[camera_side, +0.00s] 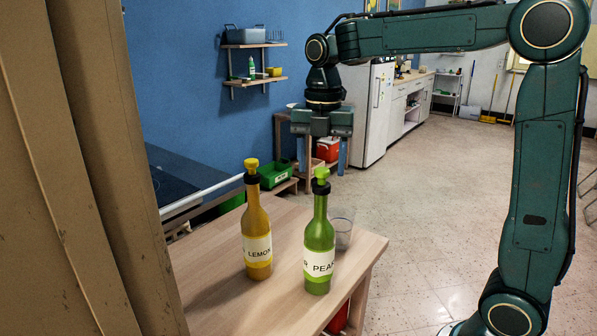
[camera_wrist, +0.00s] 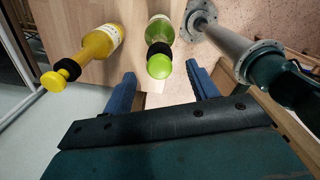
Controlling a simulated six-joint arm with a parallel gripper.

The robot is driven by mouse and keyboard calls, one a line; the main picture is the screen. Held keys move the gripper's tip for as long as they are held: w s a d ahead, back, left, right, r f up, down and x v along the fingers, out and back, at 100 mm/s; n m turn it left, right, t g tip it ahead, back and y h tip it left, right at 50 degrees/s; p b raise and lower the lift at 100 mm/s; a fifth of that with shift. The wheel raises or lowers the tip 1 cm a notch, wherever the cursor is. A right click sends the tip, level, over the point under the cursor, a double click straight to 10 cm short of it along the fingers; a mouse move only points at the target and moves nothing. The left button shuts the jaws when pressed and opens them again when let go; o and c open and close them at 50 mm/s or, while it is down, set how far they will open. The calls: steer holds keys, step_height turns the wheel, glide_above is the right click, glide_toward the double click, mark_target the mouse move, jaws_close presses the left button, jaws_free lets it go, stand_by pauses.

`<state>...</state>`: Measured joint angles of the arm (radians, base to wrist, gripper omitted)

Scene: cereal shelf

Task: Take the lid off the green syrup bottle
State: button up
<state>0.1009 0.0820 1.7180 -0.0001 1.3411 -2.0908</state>
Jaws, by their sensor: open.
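The green syrup bottle (camera_side: 319,246) stands upright on the wooden table, with a pear label, a black collar and a green lid (camera_side: 321,174) on top. In the wrist view the green lid (camera_wrist: 159,67) shows just beyond the fingertips, roughly between them, with the green bottle (camera_wrist: 160,29) behind it. The lid is on the bottle.
A yellow lemon bottle (camera_side: 257,235) with a yellow lid stands left of the green one. A clear glass (camera_side: 342,228) stands behind the green bottle. The wooden table (camera_side: 210,275) has bare room at the left. A tan panel (camera_side: 90,170) fills the left foreground.

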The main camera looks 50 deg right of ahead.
mark_target(322, 170)
steer(key=shift+f, duration=1.95)
steer(key=shift+c, duration=0.5)
steer(key=c, duration=0.9)
